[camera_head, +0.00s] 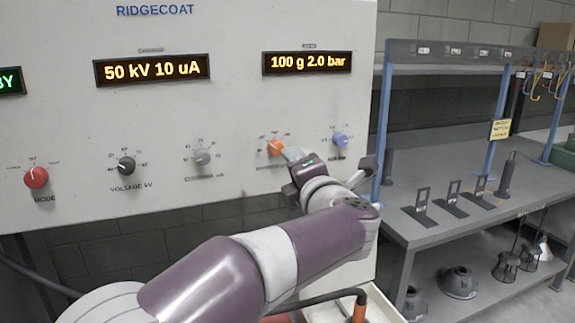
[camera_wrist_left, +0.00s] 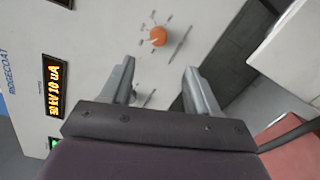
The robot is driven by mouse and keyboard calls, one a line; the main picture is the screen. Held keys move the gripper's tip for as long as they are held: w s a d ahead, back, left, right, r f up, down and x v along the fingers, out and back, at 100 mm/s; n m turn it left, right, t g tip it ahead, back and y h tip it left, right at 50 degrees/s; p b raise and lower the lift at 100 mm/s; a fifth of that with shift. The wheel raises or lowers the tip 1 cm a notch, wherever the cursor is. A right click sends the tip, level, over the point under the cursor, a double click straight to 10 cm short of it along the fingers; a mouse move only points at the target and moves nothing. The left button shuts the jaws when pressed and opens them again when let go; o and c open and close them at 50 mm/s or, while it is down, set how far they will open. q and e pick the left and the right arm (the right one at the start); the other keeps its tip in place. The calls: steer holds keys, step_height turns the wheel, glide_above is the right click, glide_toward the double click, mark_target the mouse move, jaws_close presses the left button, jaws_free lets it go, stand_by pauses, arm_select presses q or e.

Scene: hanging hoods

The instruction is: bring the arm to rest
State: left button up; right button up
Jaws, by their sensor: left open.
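My left arm comes in from the lower left in the head view and reaches up to the control panel (camera_head: 240,110). My left gripper (camera_head: 292,155) is in front of the panel, close to the orange knob (camera_head: 275,147). In the left wrist view my left gripper (camera_wrist_left: 160,70) is open, with its two fingers apart and nothing held between them. The orange knob (camera_wrist_left: 158,36) shows beyond the fingertips, and the fingers do not close around it. My right gripper is not in view.
The panel has a red knob (camera_head: 36,177), a black knob (camera_head: 126,166), a grey knob (camera_head: 201,157) and a blue knob (camera_head: 340,140). Displays read "50 kV 10 uA" (camera_head: 152,70) and "100 g 2.0 bar" (camera_head: 307,63). A grey bench (camera_head: 440,233) with stands is at right; hoods (camera_head: 458,283) sit below.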

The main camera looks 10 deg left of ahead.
arm_select(q)
steer(key=shift+s+d, duration=0.2)
steer(key=shift+s, duration=0.2)
